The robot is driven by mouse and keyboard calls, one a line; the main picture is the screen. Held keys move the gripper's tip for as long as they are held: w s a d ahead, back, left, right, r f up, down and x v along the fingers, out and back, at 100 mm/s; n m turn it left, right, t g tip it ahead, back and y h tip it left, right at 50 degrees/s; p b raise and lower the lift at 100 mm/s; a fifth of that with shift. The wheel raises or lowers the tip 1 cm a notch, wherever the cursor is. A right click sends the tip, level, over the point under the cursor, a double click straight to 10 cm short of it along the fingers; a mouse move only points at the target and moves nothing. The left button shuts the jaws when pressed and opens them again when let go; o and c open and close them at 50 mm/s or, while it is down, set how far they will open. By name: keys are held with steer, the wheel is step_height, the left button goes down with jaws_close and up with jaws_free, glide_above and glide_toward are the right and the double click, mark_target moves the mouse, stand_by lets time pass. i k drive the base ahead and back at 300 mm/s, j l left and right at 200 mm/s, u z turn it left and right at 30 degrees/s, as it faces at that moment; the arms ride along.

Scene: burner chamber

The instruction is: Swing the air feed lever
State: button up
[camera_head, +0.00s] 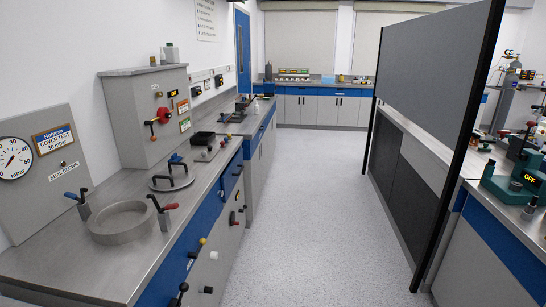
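No label reading air feed is legible, so I cannot tell which handle is the air feed lever. A red-handled lever (161,116) sticks out from the front of a grey box (148,120) on the left bench. A blue-handled lever (79,201) and a dark lever with a red tip (162,207) stand on either side of a round metal ring (122,221). Several knobs, one yellow (202,241) and one white (214,255), project from the bench front. My gripper is not in view.
A pressure gauge (14,158) and a cover test sign (54,139) are on a panel at left. The grey aisle floor (300,215) is clear. A dark-framed partition (436,65) borders it on the right.

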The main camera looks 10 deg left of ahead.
mark_target(152, 138)
steer(key=i+u, duration=0.25)
steer(key=i, duration=0.25)
steer(key=i+l+u, duration=0.2)
steer(key=i, duration=0.35)
steer(key=i+l+u, duration=0.25)
steer(key=i, duration=0.2)
steer(key=i+l+u, duration=0.2)
steer(key=i+u, duration=0.2)
steer(key=i+l+u, duration=0.35)
